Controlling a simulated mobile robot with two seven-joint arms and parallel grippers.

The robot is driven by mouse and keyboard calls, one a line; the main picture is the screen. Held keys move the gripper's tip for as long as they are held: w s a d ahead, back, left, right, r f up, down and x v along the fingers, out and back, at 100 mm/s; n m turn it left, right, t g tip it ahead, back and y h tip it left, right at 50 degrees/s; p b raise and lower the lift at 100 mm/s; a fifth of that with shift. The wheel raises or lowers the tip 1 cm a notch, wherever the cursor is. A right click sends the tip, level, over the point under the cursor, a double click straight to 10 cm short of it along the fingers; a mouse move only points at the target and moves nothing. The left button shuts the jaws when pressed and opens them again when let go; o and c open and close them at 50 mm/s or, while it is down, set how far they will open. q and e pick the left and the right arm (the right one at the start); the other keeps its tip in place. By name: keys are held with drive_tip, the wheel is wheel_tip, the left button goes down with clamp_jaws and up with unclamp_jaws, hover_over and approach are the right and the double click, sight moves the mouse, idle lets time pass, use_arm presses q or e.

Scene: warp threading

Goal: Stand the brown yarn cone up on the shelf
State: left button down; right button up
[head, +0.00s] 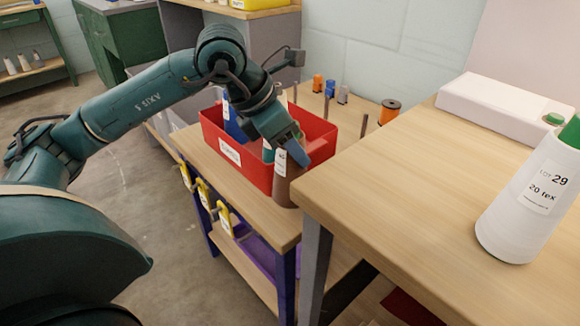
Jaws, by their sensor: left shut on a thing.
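The brown yarn cone (284,188) has a white label and is roughly upright at the near right corner of the red bin. My left gripper (291,151) points down over its top and is shut on it. The gripper hides the cone's tip. The cone's base is at the wooden top of the low table; I cannot tell whether it touches. The red bin (226,152) stands on that table, with a blue cone (234,126) and other yarn inside. My right gripper is not in view. I cannot tell which surface is the shelf.
A higher wooden table (400,180) fills the right side, its edge close to the brown cone. On it are a white cone with a green tip (525,200) and a white box (500,105). Small spools, including an orange one (390,109), sit behind the bin. Yellow tags (205,195) hang at the low table's left edge.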

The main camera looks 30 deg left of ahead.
sight(292, 166)
use_arm(q)
drive_tip(key=shift+f+b, duration=0.65)
drive_tip(key=shift+f, duration=1.55)
drive_tip(key=shift+f, duration=0.25)
drive_tip(key=c, duration=0.7)
unclamp_jaws()
